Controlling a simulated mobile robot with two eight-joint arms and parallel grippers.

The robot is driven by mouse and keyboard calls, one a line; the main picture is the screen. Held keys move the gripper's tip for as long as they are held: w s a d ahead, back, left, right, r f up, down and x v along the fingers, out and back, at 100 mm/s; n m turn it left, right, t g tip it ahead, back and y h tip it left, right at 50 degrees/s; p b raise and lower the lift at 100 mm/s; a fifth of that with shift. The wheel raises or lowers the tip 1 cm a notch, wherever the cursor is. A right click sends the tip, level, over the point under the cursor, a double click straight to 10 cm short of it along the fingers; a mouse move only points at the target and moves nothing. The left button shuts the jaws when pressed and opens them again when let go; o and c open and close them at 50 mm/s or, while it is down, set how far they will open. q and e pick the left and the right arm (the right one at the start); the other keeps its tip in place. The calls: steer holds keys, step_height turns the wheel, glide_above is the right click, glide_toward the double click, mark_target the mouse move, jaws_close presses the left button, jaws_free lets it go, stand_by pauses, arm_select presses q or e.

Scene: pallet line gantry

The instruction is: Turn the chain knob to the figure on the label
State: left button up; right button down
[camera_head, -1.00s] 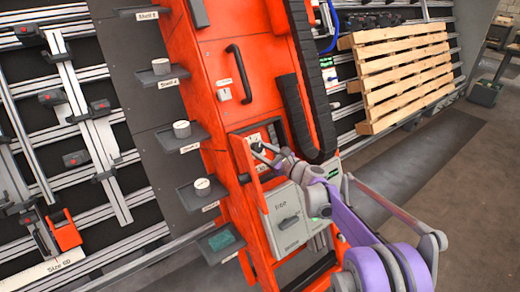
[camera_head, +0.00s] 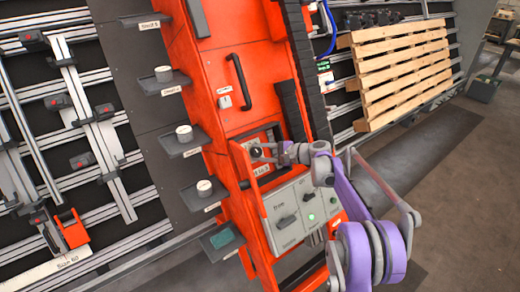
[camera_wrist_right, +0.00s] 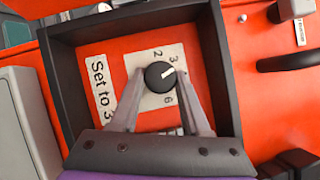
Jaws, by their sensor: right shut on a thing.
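The chain knob (camera_wrist_right: 160,75) is a round black knob with a white pointer line. It sits on a white dial plate (camera_wrist_right: 149,94) in a dark-framed recess, and the figures 2, 3 and 6 show around it. Its pointer aims to the upper right, close to the 3. A white label (camera_wrist_right: 99,90) left of the dial reads "Set to 3". My right gripper (camera_wrist_right: 161,77) is shut on the knob, one finger on each side. In the head view my right gripper (camera_head: 258,152) reaches the recess on the orange column from the right. My left gripper is not in view.
Below the recess is a grey control panel (camera_head: 290,215) with a black switch and a lit green light. The recess's dark frame (camera_wrist_right: 221,70) closely surrounds my fingers. Small shelves (camera_head: 185,143) stand left of the column, and a wooden pallet (camera_head: 400,75) leans at the right.

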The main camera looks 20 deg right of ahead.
steer(key=shift+r+n+g+h+p, duration=0.15)
steer(key=shift+n+g+p, duration=0.35)
steer(key=shift+n, duration=0.4)
steer(key=shift+n+g+h+p, duration=0.15)
steer(key=shift+n+g+p, duration=0.35)
steer(key=shift+n, duration=0.4)
steer(key=shift+c, duration=1.9)
jaws_free()
steer(key=v, duration=1)
steer(key=shift+s+d, duration=0.25)
